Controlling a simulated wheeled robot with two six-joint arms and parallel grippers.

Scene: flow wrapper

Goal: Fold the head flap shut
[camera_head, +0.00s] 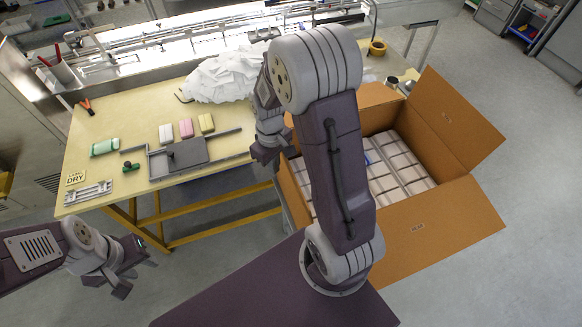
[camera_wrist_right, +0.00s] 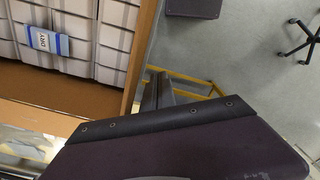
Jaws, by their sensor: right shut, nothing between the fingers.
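An open cardboard carton stands at the right in the head view, filled with rows of white packs (camera_head: 400,165). One brown flap (camera_head: 455,115) stands out at its right and another flap (camera_head: 440,235) spreads at its near side; both are open. My left gripper (camera_head: 137,272) is open and empty at lower left, away from the carton.
A wooden table (camera_head: 120,125) left of the carton holds a grey tray fixture (camera_head: 180,155), small coloured packs and a white heap (camera_head: 222,75). The flow wrapper (camera_head: 200,45) runs along the back. A blue-white card (camera_wrist_right: 47,40) lies on the packs. Floor right of the carton is clear.

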